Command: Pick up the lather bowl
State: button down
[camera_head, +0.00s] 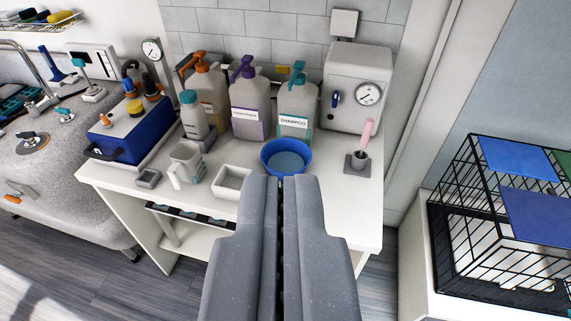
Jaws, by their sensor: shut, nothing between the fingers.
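The lather bowl looks to be the round blue bowl (285,145) with a grey-blue inside, upright on the white table (333,205). My gripper (281,180) is shut and empty, its two grey fingers side by side in the lower middle of the picture. The fingertips appear just below the bowl in the picture and hide a little of its near rim. I cannot tell how far apart the tips and the bowl are in depth.
Pump bottles (251,100) stand behind the bowl. A white square dish (232,182) and a grey jug (187,165) are to its left. A pink-handled tool in a holder (357,160) and a grey box with a gauge (356,88) are right. A wire cage (500,210) stands far right.

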aim_at(282, 157)
jog(key=k, duration=0.5)
jog(key=u, duration=0.6)
jog(key=i, duration=1.8)
jog(key=z, duration=0.1)
